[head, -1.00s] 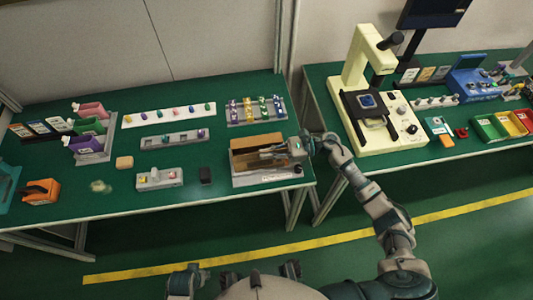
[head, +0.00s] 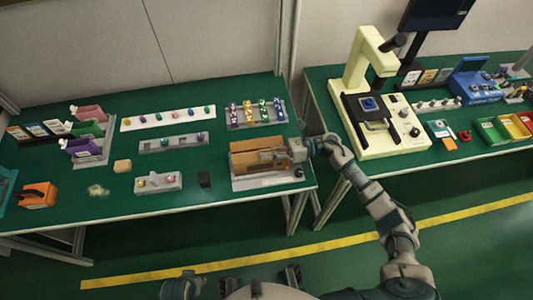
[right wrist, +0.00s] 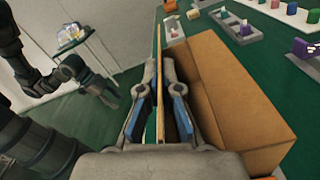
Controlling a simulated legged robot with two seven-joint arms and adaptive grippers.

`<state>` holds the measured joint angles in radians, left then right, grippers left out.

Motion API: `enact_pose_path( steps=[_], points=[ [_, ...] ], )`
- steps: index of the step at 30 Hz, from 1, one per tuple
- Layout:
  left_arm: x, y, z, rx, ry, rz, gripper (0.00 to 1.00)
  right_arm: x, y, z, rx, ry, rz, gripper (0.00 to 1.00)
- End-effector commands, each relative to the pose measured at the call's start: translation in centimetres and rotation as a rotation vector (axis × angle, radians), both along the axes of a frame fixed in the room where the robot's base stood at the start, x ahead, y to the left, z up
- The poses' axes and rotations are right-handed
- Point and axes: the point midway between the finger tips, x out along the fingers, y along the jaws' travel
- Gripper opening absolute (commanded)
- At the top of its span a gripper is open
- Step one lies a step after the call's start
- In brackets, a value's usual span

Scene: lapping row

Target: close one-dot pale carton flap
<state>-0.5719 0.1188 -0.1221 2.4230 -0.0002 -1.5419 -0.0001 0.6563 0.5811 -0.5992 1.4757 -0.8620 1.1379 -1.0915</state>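In the right wrist view, an upright thin brown flap (right wrist: 159,75), seen edge-on, stands between the two fingers of this gripper (right wrist: 159,90). Gaps show beside the flap, so the fingers are apart around it. I cannot make out my left gripper.
A small black block (head: 205,179) and a grey holder (head: 158,184) stand left of the carton. A rack of coloured pieces (head: 256,112) is behind it. A cream machine (head: 367,90) stands on the right table, across a gap.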

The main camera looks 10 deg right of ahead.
Motion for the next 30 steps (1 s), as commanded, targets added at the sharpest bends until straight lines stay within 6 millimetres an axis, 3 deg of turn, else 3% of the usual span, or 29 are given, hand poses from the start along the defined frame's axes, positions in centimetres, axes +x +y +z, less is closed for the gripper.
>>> enact_pose_path(
  steps=[8,9,11,21,26,30],
  points=[
    [0.0,0.0,0.0,0.000,-0.001,0.000,0.43,0.1,-0.2,-0.1,-0.004,0.000,-0.004,0.00],
    [0.0,0.0,0.0,0.000,-0.002,0.000,0.43,0.1,-0.2,-0.1,-0.004,0.000,-0.004,0.12],
    [0.0,0.0,0.0,0.000,-0.002,0.000,0.43,0.1,-0.1,-0.1,-0.003,0.000,-0.003,0.27],
    [0.1,-0.1,0.2,-0.003,-0.011,-0.001,0.43,0.0,-0.3,-0.1,-0.002,-0.001,-0.002,0.28],
    [0.1,0.0,0.2,-0.002,-0.009,0.000,0.43,0.0,-2.2,-0.1,-0.004,-0.001,-0.004,0.28],
    [0.0,0.0,0.2,-0.001,-0.007,0.000,0.43,0.1,-5.4,-0.2,-0.004,0.000,-0.005,0.28]
  ],
)
